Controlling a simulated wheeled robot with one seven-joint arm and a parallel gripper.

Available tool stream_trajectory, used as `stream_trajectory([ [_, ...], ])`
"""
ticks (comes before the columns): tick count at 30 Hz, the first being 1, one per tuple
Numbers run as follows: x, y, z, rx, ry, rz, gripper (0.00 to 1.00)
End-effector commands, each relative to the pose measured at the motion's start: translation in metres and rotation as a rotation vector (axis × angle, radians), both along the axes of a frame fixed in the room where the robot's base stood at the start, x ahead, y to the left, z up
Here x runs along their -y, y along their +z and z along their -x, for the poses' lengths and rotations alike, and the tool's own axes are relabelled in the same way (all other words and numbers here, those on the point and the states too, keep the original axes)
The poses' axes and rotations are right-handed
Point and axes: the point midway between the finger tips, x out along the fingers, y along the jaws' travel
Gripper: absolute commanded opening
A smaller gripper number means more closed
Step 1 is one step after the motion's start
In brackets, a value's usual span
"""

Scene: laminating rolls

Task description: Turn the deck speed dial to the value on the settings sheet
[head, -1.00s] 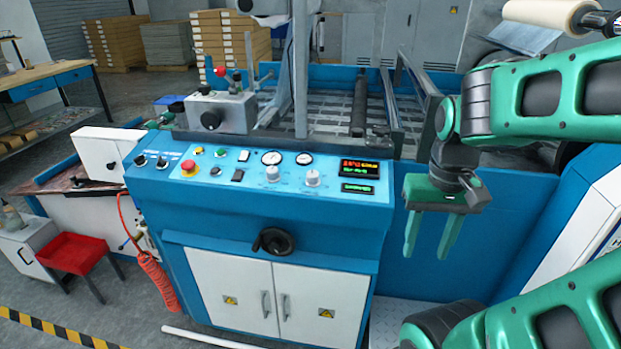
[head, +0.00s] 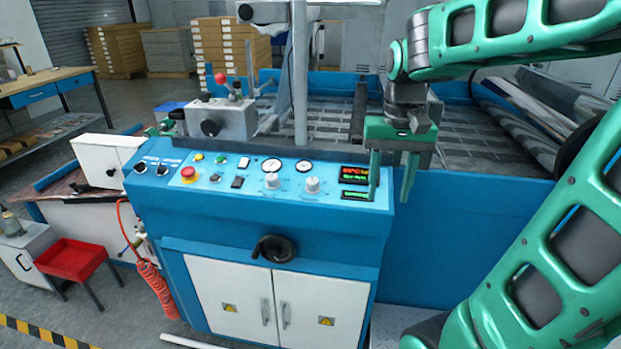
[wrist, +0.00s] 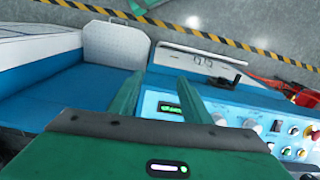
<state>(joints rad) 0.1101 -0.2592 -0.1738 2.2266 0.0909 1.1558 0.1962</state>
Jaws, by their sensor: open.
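My gripper (head: 391,196) is open and empty, fingers pointing down, at the right end of the blue control panel (head: 225,205). Two pale dials, a left one (head: 271,181) and a right one (head: 312,185), sit on the panel below round gauges, left of my gripper. Two black knobs (head: 140,166) (head: 162,170) are at the panel's left end. I cannot read which dial is the deck speed one, nor any dial's setting. In the wrist view my fingers (wrist: 160,78) are spread beside the panel's small green display (wrist: 169,108). I cannot make out a settings sheet.
A red and green display (head: 358,174) is just left of my gripper. A red emergency button (head: 188,174) stands on the panel's left part. A black handwheel (head: 274,248) sticks out below the panel. A grey box (head: 221,119) stands behind it.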

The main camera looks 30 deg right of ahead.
Motion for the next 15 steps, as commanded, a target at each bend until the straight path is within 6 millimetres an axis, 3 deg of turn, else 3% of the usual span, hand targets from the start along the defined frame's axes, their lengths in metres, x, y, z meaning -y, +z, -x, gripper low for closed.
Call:
stream_trajectory([
  [1, -0.006, 0.008, -0.028, -0.002, 0.009, 0.002, 0.44],
  [3, -0.017, 0.020, -0.063, -0.001, 0.015, 0.003, 0.44],
  [9, -0.054, 0.040, -0.148, -0.003, 0.029, 0.004, 0.44],
  [15, -0.079, 0.047, -0.189, -0.003, 0.037, 0.005, 0.44],
])
